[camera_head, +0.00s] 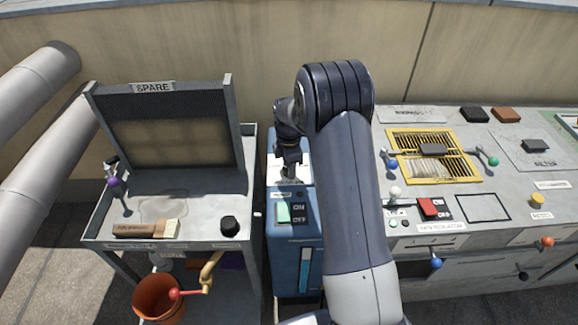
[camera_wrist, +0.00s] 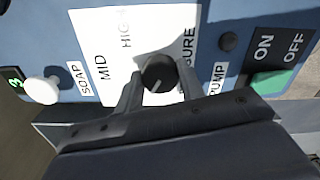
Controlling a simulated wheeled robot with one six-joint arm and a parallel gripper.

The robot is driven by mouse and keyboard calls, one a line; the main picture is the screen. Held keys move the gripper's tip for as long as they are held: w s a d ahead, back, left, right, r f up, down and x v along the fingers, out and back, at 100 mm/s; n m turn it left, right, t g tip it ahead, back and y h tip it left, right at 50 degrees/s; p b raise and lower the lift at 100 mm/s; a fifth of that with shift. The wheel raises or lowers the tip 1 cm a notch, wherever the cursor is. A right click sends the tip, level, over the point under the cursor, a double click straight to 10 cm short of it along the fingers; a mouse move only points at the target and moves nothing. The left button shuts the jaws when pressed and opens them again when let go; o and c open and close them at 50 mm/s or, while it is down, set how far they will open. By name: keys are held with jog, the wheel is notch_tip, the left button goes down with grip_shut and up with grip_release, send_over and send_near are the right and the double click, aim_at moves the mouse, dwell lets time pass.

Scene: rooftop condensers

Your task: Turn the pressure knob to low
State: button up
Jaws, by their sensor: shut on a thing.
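The pressure knob (camera_wrist: 158,70) is dark and round, on a white label panel (camera_wrist: 105,30) of a blue pressure unit (camera_head: 296,250). In the wrist view the words MID and HIGH show left of the knob, and PRESSURE is partly covered. No LOW word is visible; part of the panel is hidden behind my gripper. A thin pale mark on the knob points toward my gripper's body. My gripper (camera_wrist: 158,84) is shut on the knob, one finger on each side. In the head view my gripper (camera_head: 290,160) is over the unit's top, and the knob is hidden.
A green pump switch (camera_head: 284,213) marked ON and OFF and a white soap button (camera_wrist: 42,90) are close by. A spare-part bench (camera_head: 100,220) stands left, and a grey workbench (camera_head: 500,205) with levers and a red switch stands right.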

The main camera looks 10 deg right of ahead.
dwell(0.4)
jog(key=o, duration=1)
notch_tip(320, 180, up, 11)
jog(key=shift+f, duration=0.15)
notch_tip(320, 180, down, 11)
jog(key=shift+r, duration=0.1)
dwell(0.4)
jog(key=shift+r, duration=0.1)
